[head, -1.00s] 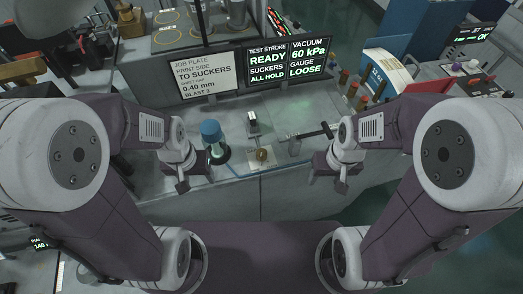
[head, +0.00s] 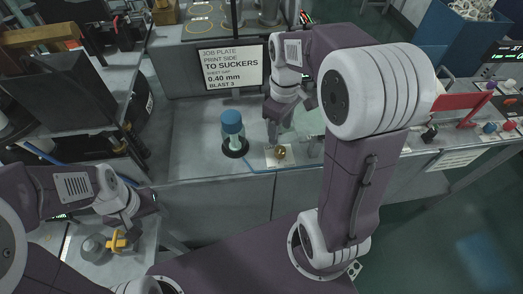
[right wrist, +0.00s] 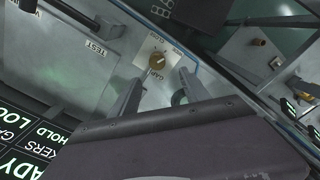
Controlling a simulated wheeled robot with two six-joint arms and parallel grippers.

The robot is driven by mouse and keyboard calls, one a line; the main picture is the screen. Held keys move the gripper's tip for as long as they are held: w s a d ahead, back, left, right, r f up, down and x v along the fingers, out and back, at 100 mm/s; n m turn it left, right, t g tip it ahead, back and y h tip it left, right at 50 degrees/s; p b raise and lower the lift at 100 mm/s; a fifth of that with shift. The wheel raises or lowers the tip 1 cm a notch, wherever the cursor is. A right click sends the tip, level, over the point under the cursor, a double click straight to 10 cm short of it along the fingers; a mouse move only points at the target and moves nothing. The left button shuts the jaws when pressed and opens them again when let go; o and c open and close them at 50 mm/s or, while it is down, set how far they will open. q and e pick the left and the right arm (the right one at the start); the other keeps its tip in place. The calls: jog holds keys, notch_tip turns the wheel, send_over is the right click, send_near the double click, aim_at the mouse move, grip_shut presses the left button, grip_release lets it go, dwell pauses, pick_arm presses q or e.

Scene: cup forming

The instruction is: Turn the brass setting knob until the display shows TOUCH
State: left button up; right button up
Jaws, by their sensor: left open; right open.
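The brass setting knob (head: 279,152) sits on a pale plate at the front of the bench. In the right wrist view the knob (right wrist: 157,59) is just beyond my fingertips, on a plate lettered GAP. My right gripper (right wrist: 160,88) is open, with the knob ahead of the gap between its fingers and nothing held. In the head view my right gripper (head: 273,130) is above and close to the knob. The display (right wrist: 30,145) is partly cut off in the right wrist view; READY, HOLD and LOO can be read. My left gripper (head: 150,203) is open at the lower left.
A blue-topped post (head: 232,135) stands on the bench left of the knob. The job plate sign (head: 229,69) stands behind. A yellow handle (head: 117,241) is at the lower left. My right arm hides the display in the head view.

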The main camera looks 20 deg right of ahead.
aim_at(281, 149)
jog(key=shift+d+f, duration=0.3)
jog(key=shift+d, duration=0.15)
notch_tip(281, 149, down, 8)
jog(key=shift+a+r, duration=0.15)
jog(key=shift+r, duration=0.05)
jog(key=shift+f, duration=0.55)
grip_shut()
